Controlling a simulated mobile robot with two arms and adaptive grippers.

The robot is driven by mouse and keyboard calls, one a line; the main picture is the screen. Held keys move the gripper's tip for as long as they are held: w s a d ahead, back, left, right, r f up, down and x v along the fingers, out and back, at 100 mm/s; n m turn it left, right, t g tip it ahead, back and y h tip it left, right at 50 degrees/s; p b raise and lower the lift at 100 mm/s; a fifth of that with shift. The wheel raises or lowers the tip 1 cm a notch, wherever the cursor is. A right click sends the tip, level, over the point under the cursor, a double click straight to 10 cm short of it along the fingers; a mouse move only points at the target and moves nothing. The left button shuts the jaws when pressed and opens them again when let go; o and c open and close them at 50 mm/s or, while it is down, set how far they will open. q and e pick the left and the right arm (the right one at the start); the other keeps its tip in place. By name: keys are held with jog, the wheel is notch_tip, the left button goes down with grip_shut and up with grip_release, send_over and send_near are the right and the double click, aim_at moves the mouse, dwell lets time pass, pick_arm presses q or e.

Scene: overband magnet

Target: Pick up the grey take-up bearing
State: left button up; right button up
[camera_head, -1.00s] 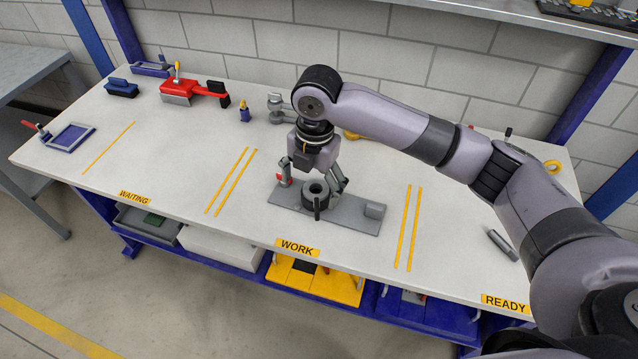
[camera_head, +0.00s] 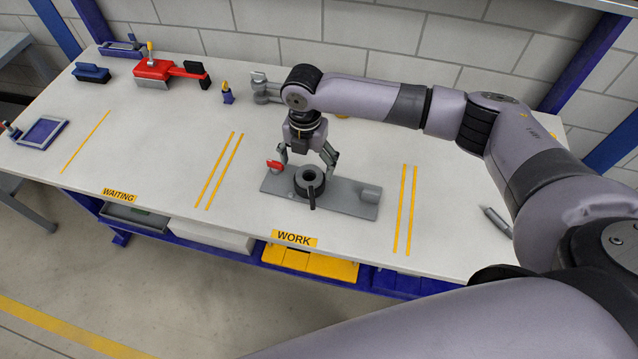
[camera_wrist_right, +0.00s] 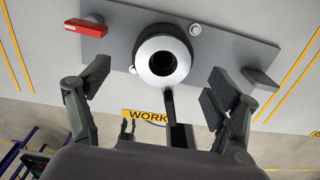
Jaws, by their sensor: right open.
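A round dark-grey ring part (camera_head: 309,180) stands on a grey plate (camera_head: 345,196) in the WORK area; it looks like the take-up bearing. In the right wrist view the ring (camera_wrist_right: 166,56) has a pale inner face, a dark hole and a black bar sticking out towards me. My right gripper (camera_head: 307,160) is open and empty, pointing down just above and behind the ring. In the wrist view its fingers (camera_wrist_right: 158,88) are spread wide, one to each side, below the ring in the picture. A red handle (camera_head: 274,166) lies at the plate's left end. My left gripper is out of view.
A grey part (camera_head: 265,88) stands at the table's back, behind my right arm. A blue-and-yellow item (camera_head: 227,94), a red tool (camera_head: 160,72) and a blue block (camera_head: 91,72) are further left. The table beside the plate is clear.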

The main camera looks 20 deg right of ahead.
aim_at(309, 176)
jog(key=shift+s+f+p, duration=0.15)
jog(key=shift+f+p, duration=0.15)
jog(key=shift+f, duration=0.25)
notch_tip(309, 176, down, 4)
jog(key=shift+d+r+p, duration=0.1)
jog(key=shift+r+p, duration=0.05)
jog(key=shift+p, duration=0.3)
jog(key=shift+f, duration=0.3)
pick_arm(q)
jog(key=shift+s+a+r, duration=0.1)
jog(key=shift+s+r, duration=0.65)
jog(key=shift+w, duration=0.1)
pick_arm(e)
jog(key=shift+c, duration=0.3)
jog(key=c, duration=1.6)
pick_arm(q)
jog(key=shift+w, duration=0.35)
pick_arm(e)
jog(key=shift+r, duration=0.1)
jog(key=shift+c, duration=0.3)
